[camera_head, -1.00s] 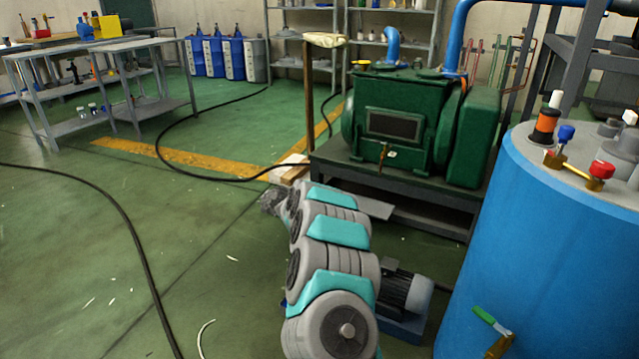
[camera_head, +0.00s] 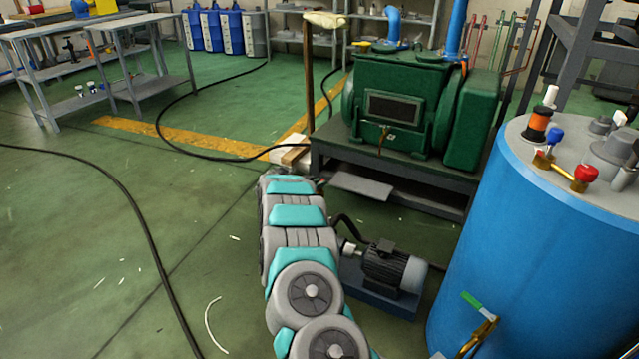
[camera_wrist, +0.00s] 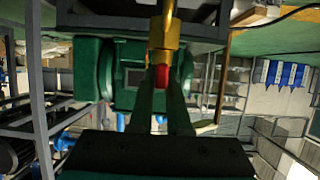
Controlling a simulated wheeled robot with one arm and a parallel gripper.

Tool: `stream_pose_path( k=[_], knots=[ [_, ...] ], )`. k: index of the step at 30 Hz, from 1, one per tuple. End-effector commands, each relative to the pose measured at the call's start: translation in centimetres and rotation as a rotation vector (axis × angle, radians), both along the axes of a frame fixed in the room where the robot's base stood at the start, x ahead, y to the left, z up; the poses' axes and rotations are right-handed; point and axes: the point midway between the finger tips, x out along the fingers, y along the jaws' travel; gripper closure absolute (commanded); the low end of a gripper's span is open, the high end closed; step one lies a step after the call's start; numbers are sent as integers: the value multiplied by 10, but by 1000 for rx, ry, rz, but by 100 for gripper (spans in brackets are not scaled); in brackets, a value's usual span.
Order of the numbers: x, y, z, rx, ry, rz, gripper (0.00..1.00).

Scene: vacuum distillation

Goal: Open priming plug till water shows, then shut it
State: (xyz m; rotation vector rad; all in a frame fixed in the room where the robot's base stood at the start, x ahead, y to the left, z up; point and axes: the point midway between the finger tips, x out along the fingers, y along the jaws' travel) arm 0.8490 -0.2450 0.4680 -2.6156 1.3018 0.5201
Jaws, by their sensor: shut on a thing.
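In the wrist view, the two dark green fingers of my gripper (camera_wrist: 161,84) reach up from the bottom and close around a small red piece (camera_wrist: 161,72). The red piece sits at the end of a brass fitting (camera_wrist: 164,32), in line with it and touching it. I take it for the priming plug, though the picture has no label to confirm it. No water shows around the fitting. In the head view, my gripper and the red piece are hidden behind my arm links.
A green machine (camera_head: 398,108) stands on a dark bench at the back. A small grey motor pump (camera_head: 392,268) sits on the floor right of my arm. A blue tank (camera_head: 545,235) with brass valves stands at right. A black hose crosses the open floor at left.

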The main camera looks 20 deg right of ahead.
Motion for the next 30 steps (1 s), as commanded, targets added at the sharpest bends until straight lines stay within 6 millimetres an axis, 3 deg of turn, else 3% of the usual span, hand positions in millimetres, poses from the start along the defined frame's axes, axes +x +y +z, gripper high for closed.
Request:
stream_pose_path(
  k=[4,5,13,23,30],
  knots=[
    [0,0,0,0,0,1,100],
    [0,0,0,0,0,1,84],
    [0,0,0,0,0,1,55],
    [-2,3,1,1,0,1,55],
    [-14,20,10,0,0,3,55]
  ],
)
